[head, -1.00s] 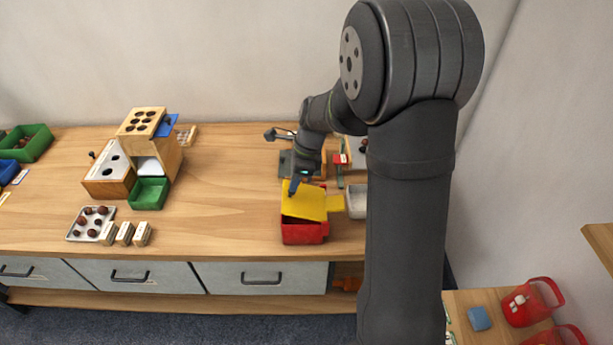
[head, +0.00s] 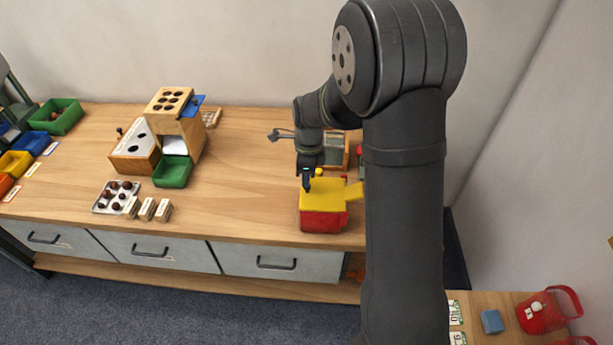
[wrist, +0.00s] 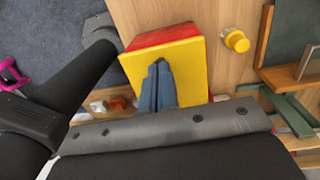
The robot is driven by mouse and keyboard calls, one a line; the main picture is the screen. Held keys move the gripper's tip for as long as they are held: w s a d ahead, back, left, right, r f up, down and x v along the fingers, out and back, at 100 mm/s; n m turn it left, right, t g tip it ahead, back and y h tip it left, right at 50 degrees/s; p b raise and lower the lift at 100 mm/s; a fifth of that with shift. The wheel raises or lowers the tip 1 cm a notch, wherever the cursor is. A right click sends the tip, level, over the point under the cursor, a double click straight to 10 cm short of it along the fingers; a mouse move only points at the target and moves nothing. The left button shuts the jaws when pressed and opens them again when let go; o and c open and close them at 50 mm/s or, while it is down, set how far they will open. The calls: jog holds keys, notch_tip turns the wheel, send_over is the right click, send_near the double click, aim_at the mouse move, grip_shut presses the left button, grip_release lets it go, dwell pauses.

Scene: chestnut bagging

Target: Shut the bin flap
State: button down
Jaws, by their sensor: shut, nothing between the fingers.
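The red bin (head: 322,219) stands near the front edge of the bench, with its yellow flap (head: 326,192) lying flat over its top. In the wrist view the yellow flap (wrist: 180,65) covers the red bin (wrist: 165,35), whose far wall shows beyond it. My gripper (head: 306,186) is shut and empty, pointing down at the back left part of the flap. In the wrist view its fingertips (wrist: 158,66) overlap the flap; I cannot tell whether they touch it.
A yellow knob (wrist: 237,40) stands beside the bin. Left on the bench are a green tray (head: 172,172), a wooden stand (head: 176,120) and a tray of chestnuts (head: 114,197). The bench between them and the bin is clear.

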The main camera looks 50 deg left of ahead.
notch_tip(320, 180, up, 14)
jog(key=a, duration=0.1)
dwell(0.5)
jog(key=shift+a+f, duration=0.1)
jog(key=f, duration=0.9)
jog(key=d+f, duration=0.1)
jog(key=f, duration=0.4)
jog(key=shift+d, duration=0.1)
jog(key=shift+r, duration=0.15)
